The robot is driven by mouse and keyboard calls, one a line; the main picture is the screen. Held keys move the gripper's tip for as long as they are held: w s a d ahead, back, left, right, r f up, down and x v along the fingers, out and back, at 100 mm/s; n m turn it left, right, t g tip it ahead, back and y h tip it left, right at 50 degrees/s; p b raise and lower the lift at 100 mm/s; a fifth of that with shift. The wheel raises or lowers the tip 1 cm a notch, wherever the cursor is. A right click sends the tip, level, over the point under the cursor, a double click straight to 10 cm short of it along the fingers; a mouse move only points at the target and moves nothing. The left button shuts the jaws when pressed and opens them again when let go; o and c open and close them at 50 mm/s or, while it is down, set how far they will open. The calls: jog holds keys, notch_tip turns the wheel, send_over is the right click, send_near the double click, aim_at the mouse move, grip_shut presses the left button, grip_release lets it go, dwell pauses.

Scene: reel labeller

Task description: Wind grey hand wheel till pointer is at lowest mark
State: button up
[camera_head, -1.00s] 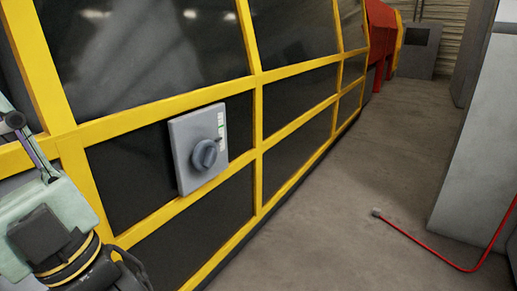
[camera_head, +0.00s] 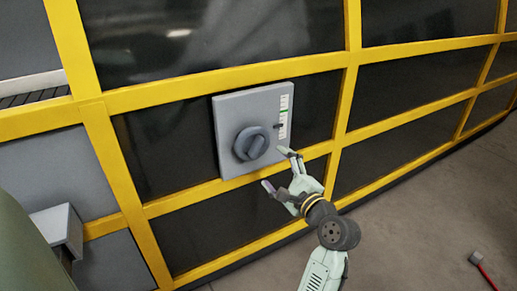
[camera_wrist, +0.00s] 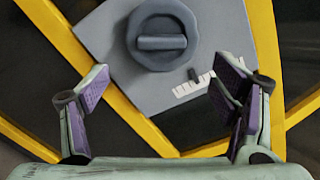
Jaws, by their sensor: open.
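The grey hand wheel (camera_head: 251,143), a round knob with a raised grip bar, sits on a grey panel (camera_head: 240,103). The wheel (camera_wrist: 163,35) also shows in the wrist view, its bar level there. A white scale (camera_head: 284,105) with dark ticks and some green runs upright on the panel's right side. A small dark pointer (camera_head: 277,126) stands in the scale's lower half; the pointer (camera_wrist: 194,74) is also in the wrist view. My gripper (camera_head: 275,168) is open and empty, in front of the panel's lower right. In the wrist view, my right finger hides part of the scale.
Yellow frame bars (camera_head: 212,75) with dark panes surround the panel. A grey box (camera_head: 58,228) juts out at the lower left.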

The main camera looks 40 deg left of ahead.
aim_at(259, 149)
jog(key=x, duration=0.4)
jog(key=p+x, duration=0.1)
jog(key=x, duration=0.4)
jog(key=shift+r, duration=0.2)
jog(key=shift+w+a+f, duration=0.1)
jog(key=shift+w+a, duration=0.2)
jog(key=shift+a, duration=0.3)
jog(key=shift+c, duration=0.2)
jog(key=c, duration=1.1)
